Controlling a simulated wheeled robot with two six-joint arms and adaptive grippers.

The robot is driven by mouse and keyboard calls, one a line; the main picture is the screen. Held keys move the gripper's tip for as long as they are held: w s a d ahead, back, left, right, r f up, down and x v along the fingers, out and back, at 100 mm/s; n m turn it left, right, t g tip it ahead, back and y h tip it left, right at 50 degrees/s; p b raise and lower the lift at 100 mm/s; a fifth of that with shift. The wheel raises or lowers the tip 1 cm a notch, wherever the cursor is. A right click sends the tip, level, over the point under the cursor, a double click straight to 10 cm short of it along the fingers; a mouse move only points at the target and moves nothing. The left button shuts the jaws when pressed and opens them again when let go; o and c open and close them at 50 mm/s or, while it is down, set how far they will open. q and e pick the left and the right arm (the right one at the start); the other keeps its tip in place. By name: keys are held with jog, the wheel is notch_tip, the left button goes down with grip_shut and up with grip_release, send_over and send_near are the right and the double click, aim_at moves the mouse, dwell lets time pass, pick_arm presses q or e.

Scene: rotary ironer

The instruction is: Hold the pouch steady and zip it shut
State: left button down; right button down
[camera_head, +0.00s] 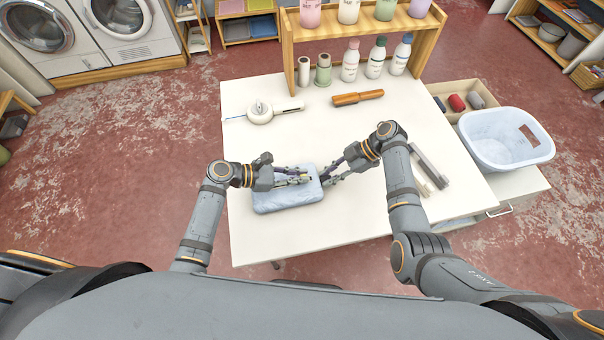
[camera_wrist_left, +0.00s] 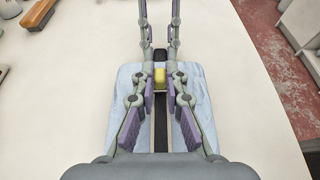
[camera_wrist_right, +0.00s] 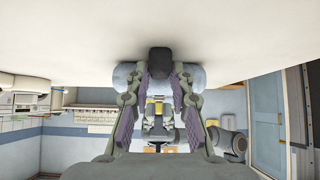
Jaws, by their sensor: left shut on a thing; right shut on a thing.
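The light blue pouch (camera_head: 287,197) lies flat on the white table. In the left wrist view the pouch (camera_wrist_left: 200,105) has a dark zip strip (camera_wrist_left: 161,130) running along its middle. My left gripper (camera_head: 306,177) reaches over it from the left, shut on a small yellow tab (camera_wrist_left: 159,77) at the strip's far end. My right gripper (camera_head: 326,176) comes in from the right, shut on a black zip pull (camera_wrist_right: 159,62) just beyond the yellow tab. The two sets of fingertips face each other closely. The fingers hide part of the zip.
On the white table (camera_head: 270,240) stand a white round device (camera_head: 260,111), an orange-brown handled tool (camera_head: 358,97) and several bottles (camera_head: 350,62) under a wooden shelf. A grey bar (camera_head: 430,166) lies near my right arm. A blue basket (camera_head: 507,140) is at right. The front table area is clear.

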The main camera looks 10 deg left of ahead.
pick_arm(q)
jog(key=s+a, duration=0.1)
jog(key=a, duration=0.3)
jog(key=s+a, duration=0.1)
jog(key=a, duration=0.3)
jog(key=s+a, duration=0.2)
jog(key=a, duration=0.1)
jog(key=shift+a, duration=0.4)
jog(key=c, duration=1.4)
grip_release()
jog(key=shift+o, duration=0.2)
jog(key=v, duration=1.2)
jog(key=shift+f, duration=0.1)
